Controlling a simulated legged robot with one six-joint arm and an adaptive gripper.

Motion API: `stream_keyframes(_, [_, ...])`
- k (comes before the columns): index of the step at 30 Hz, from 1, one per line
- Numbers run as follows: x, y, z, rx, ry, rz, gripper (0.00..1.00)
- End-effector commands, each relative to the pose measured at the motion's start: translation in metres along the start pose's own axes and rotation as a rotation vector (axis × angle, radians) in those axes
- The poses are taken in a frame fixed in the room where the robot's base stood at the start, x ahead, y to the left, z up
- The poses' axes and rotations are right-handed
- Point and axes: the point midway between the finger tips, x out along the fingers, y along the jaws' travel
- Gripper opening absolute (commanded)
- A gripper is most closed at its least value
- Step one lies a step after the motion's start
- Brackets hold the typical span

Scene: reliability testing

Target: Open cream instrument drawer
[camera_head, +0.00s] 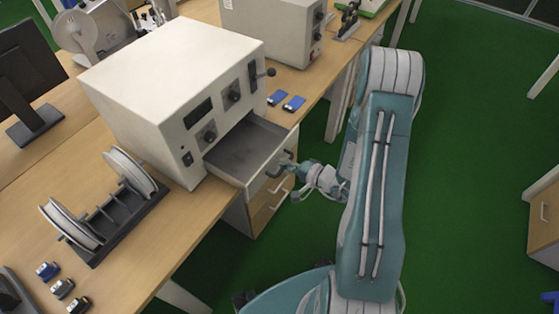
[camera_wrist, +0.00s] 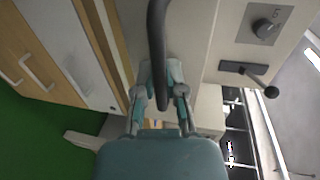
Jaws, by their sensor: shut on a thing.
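The cream instrument (camera_head: 165,85) stands on the wooden bench. Its drawer (camera_head: 245,152) is pulled well out toward my arm, and the grey inside looks empty. The dark drawer handle (camera_head: 281,163) is on the drawer front, facing my gripper. My gripper (camera_head: 291,168) is at the handle, with my teal arm reaching in from the right. In the wrist view, the handle (camera_wrist: 157,45) runs down between the two fingers of my gripper (camera_wrist: 160,88), which is shut on it. The instrument's knob (camera_wrist: 262,27) and lever (camera_wrist: 250,75) also show in the wrist view.
Blue small boxes (camera_head: 293,103) lie on the bench beside the instrument. A reel rack (camera_head: 105,210) stands at the front left. A second cream instrument (camera_head: 272,30) is behind. Wooden bench drawers (camera_head: 268,205) sit below the open drawer.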

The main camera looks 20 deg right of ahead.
Motion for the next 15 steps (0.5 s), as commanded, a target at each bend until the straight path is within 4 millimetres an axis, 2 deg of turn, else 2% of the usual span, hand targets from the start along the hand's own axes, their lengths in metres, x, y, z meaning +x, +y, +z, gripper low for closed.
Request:
stream_keyframes(12, [-0.0053, 0.0054, 0.0035, 0.011, -0.013, 0.009, 0.0])
stream_keyframes(13, [-0.0053, 0.0054, 0.0034, 0.011, -0.012, 0.009, 0.28])
stream_keyframes(14, [-0.0053, 0.0053, 0.0033, 0.011, -0.012, 0.009, 0.41])
stream_keyframes(15, [-0.0052, 0.005, 0.0031, 0.01, -0.012, 0.008, 0.5])
